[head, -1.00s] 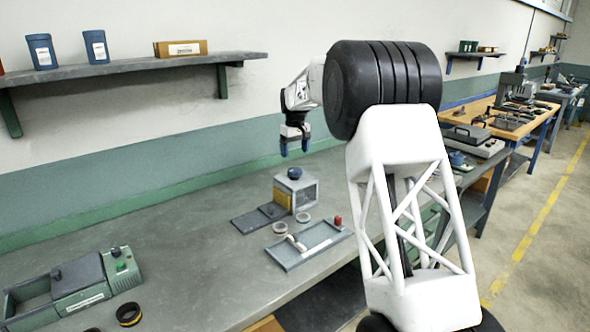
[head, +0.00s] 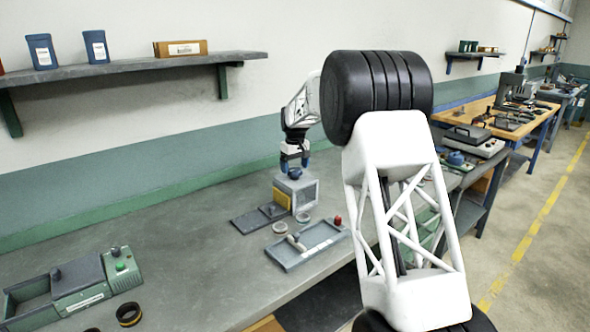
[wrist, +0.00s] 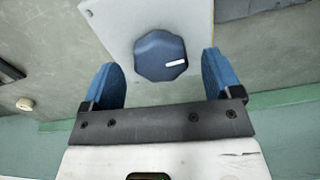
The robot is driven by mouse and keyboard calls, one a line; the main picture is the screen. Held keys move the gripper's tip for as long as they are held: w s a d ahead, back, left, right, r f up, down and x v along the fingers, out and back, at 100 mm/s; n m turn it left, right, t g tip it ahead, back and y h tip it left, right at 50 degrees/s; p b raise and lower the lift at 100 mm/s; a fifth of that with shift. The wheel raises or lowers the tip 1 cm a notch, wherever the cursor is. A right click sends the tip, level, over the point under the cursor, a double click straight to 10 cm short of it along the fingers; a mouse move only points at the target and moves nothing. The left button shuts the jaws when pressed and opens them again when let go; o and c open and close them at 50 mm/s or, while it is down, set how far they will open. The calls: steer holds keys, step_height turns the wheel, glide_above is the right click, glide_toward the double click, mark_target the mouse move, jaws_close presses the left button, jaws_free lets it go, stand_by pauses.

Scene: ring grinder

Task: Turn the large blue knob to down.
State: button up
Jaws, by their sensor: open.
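The large blue knob (head: 295,173) sits on top of the small grey box-shaped machine (head: 307,195) on the bench. In the wrist view the knob (wrist: 160,57) is faceted, and its white mark points to the right of the picture. My gripper (head: 294,162) is open, pointing down right above the knob. In the wrist view the blue fingers of my gripper (wrist: 160,68) stand on either side of the knob, with a visible gap on both sides. I cannot tell whether the fingertips reach down to the knob's height.
A dark plate (head: 258,217) lies left of the machine. A grey tray (head: 307,245) and a red piece (head: 337,220) are in front. A green-grey unit (head: 85,285) stands at the left. A shelf (head: 130,68) hangs above.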

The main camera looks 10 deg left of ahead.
steer(key=shift+f, duration=0.7)
steer(key=c, duration=0.9)
steer(key=shift+m, duration=0.3)
steer(key=o, duration=0.9)
steer(key=shift+r, duration=0.1)
